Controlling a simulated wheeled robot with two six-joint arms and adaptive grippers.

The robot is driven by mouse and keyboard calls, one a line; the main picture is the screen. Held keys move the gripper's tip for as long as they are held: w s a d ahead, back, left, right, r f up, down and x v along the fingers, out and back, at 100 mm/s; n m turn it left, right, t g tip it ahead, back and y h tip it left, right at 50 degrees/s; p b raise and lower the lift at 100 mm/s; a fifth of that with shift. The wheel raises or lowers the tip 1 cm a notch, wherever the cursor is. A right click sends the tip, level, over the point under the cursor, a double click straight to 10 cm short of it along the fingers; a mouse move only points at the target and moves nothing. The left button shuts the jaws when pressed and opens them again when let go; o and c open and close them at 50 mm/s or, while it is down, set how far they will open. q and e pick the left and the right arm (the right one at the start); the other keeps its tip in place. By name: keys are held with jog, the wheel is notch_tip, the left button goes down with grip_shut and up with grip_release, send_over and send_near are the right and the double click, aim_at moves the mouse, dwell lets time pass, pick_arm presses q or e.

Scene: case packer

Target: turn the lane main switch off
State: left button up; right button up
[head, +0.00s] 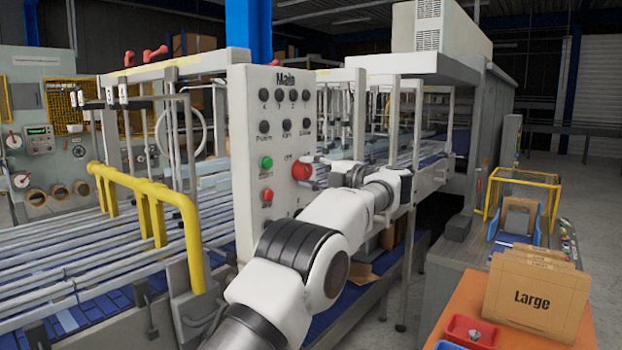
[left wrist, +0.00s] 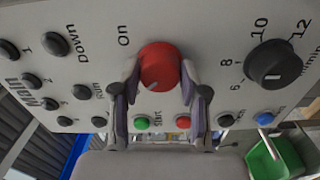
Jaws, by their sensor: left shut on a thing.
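The grey control panel (head: 245,165) marked "Main" stands in the middle of the head view. The red round switch knob (head: 300,171) sits on it, beside a label that seems to read "Off". In the left wrist view the red knob (left wrist: 160,62) has the word "On" near it. My left gripper (head: 313,173) is at the panel, and in the left wrist view its two fingers (left wrist: 160,78) are shut on opposite sides of the knob. The fingers hide the knob's edges, and I cannot tell its setting. My right gripper is not in view.
Green (head: 266,162) and red (head: 266,195) push buttons and several black ones surround the knob. A black dial (left wrist: 278,64) is nearby on the panel. A yellow rail (head: 150,200) and conveyor lie left; a "Large" carton (head: 535,295) stands at right.

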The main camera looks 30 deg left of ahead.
pick_arm(q)
jog(key=shift+r+n, duration=0.15)
jog(key=shift+n, duration=0.45)
jog(key=o, duration=1.2)
jog(key=shift+a, duration=0.1)
jog(key=shift+c, duration=0.2)
jog(key=s+d, duration=0.1)
jog(key=d, duration=1.1)
jog(key=shift+a, duration=0.15)
